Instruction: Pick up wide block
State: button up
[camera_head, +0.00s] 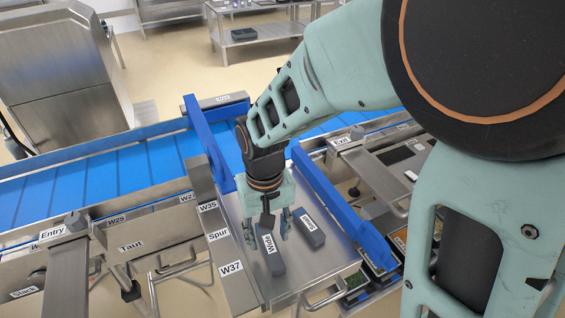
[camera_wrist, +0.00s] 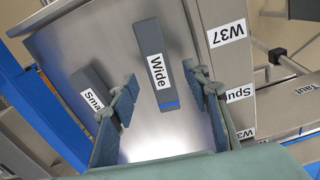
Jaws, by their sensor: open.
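The wide block (camera_head: 270,254) is a dark grey bar with a white "Wide" label, lying on the steel plate (camera_head: 322,265). In the wrist view the wide block (camera_wrist: 149,50) lies between the finger lines and reaches toward my gripper, with a blue stripe at its near end. My gripper (camera_head: 265,222) is open above the block; its fingers (camera_wrist: 163,92) stand on either side of the block's near end. I cannot tell how far above the plate they are. The small block (camera_head: 309,230), labelled "Small", lies to the right; in the wrist view (camera_wrist: 96,90) it is partly behind the left finger.
A blue rail (camera_head: 340,205) runs along the plate's right side. A steel strip labelled "W37" and "Spur" (camera_head: 222,245) borders the left. A blue conveyor (camera_head: 100,178) lies behind. Bare plate shows in front of the blocks.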

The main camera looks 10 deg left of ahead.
aim_at(269, 244)
jog(key=shift+f, duration=1.5)
jog(key=shift+w, duration=0.1)
grip_shut()
